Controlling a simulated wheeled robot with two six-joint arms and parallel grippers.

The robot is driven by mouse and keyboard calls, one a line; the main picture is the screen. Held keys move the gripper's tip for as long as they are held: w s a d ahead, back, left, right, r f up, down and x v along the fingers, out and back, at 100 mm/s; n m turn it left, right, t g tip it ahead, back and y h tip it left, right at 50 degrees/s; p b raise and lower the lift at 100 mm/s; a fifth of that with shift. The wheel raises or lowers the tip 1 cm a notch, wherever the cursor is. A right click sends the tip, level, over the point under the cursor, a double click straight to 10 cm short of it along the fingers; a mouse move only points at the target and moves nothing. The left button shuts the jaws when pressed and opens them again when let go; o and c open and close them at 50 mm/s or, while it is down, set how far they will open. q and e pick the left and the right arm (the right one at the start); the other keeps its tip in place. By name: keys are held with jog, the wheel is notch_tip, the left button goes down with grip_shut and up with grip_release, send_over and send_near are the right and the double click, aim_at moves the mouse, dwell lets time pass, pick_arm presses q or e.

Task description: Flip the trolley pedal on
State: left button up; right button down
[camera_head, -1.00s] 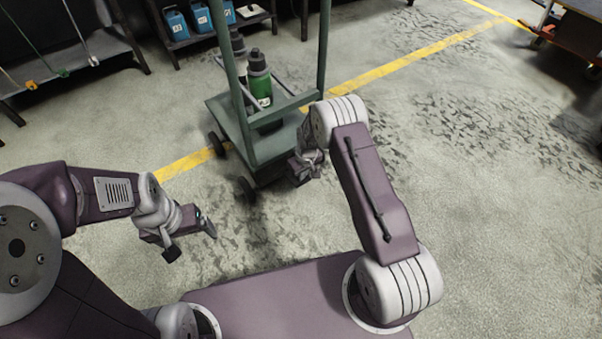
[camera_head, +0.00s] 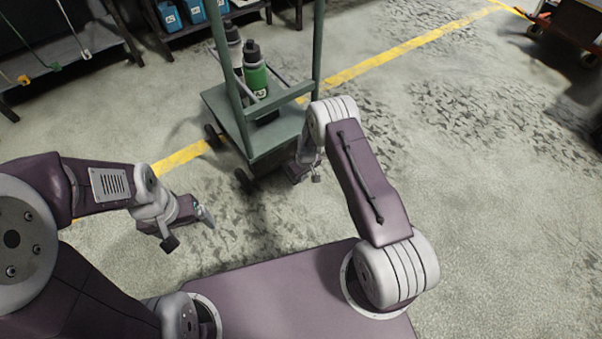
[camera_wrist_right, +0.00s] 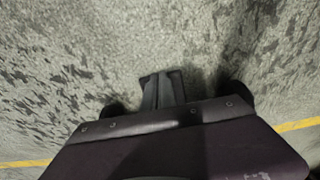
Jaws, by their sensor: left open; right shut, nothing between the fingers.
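The grey-green trolley (camera_head: 240,139) stands on the floor at upper middle in the head view, its near end toward me. No pedal can be made out; my right arm and gripper cover part of that end. My right gripper (camera_head: 297,178) is low beside the trolley's near right corner; whether it touches is unclear. In the right wrist view its fingers (camera_wrist_right: 163,89) are together with nothing between them, pointing over bare floor. My left gripper (camera_head: 187,228) is open and empty above the floor, left of and nearer than the trolley.
Green and grey bottles (camera_head: 255,78) stand on the trolley. Its dark wheels (camera_head: 245,181) show at the near left. Shelves with blue containers (camera_head: 194,10) stand at the back. A yellow line (camera_head: 400,48) crosses the floor.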

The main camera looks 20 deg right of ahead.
pick_arm(q)
jog(key=shift+f, duration=0.1)
pick_arm(e)
jog(key=shift+s+f, duration=0.1)
jog(key=shift+f, duration=0.45)
